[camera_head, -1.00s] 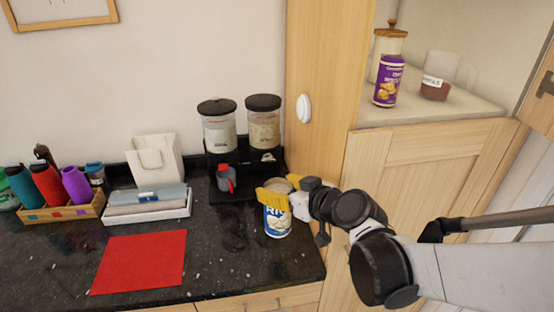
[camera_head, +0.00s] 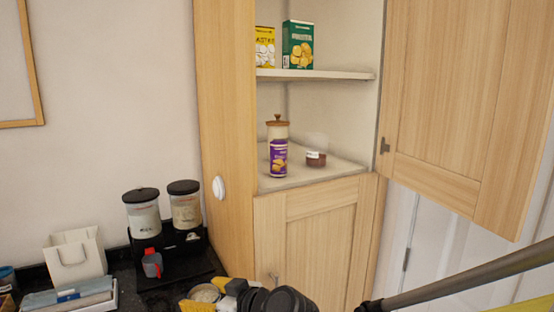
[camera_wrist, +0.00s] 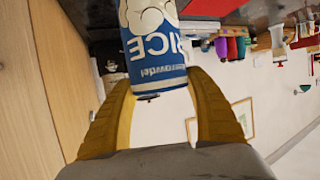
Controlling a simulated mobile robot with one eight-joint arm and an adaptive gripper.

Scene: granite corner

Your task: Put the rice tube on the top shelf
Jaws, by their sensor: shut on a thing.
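The rice tube is a blue and white can labelled RICE, upside down in the wrist view (camera_wrist: 155,50). My gripper (camera_wrist: 160,95) is shut on it, with a yellow finger on each side. The right part of that shelf is clear.
The lower shelf (camera_head: 300,178) holds a wooden-lidded jar (camera_head: 277,130), a purple tube (camera_head: 278,158) and a small glass container (camera_head: 316,158). The cupboard door (camera_head: 465,100) stands open at right.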

